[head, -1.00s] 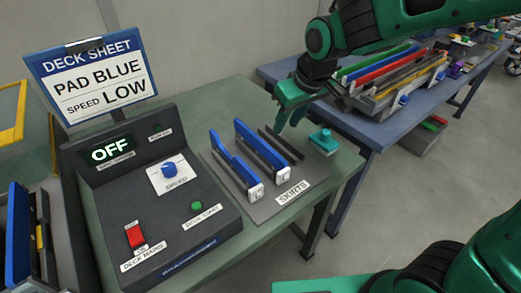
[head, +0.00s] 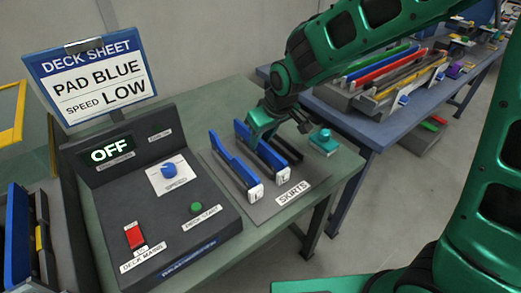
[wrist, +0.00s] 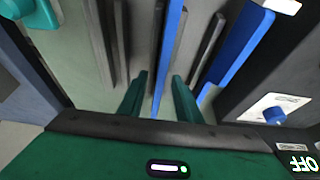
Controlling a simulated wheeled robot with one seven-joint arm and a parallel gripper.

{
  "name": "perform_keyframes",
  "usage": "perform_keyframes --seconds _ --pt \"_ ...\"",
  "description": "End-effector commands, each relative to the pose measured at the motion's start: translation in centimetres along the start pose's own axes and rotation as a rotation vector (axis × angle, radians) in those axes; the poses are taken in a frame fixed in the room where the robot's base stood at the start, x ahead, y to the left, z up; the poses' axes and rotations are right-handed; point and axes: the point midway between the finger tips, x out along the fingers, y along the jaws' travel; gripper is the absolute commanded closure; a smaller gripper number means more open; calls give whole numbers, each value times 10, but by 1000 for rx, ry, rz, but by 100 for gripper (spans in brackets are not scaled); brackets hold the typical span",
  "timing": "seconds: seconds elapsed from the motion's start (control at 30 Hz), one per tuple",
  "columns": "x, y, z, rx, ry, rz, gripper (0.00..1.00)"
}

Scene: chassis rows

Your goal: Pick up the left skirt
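Two blue skirts with white end tags stand on the grey SKIRTS board (head: 262,212). One skirt (head: 231,160) is nearer the control panel, and the other (head: 268,158) is to its right. The tag letters are too small to read surely. My gripper (head: 262,140) is over the right-hand skirt, hiding part of it. In the wrist view my gripper (wrist: 160,92) is open, its green fingers either side of that skirt's thin blue strip (wrist: 169,50) with gaps showing. The other skirt (wrist: 238,46) is to the right there. I cannot tell how far the fingertips reach down.
The control panel (head: 150,215) with an OFF display stands left of the board. A dark slotted strip (head: 286,150) and a teal knobbed block (head: 323,141) are right of the skirts. A blue bench (head: 355,124) with a rack of coloured strips stands behind.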

Motion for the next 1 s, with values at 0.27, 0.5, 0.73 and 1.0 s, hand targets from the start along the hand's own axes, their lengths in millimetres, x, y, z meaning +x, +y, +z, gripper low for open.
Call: perform_keyframes --seconds 0.27,0.5,0.73,1.0 --pt "18 1 0 1 -1 1 69" --pt "18 1 0 1 0 1 83" --pt "17 1 0 1 1 1 100" --pt "13 1 -2 1 3 1 100"
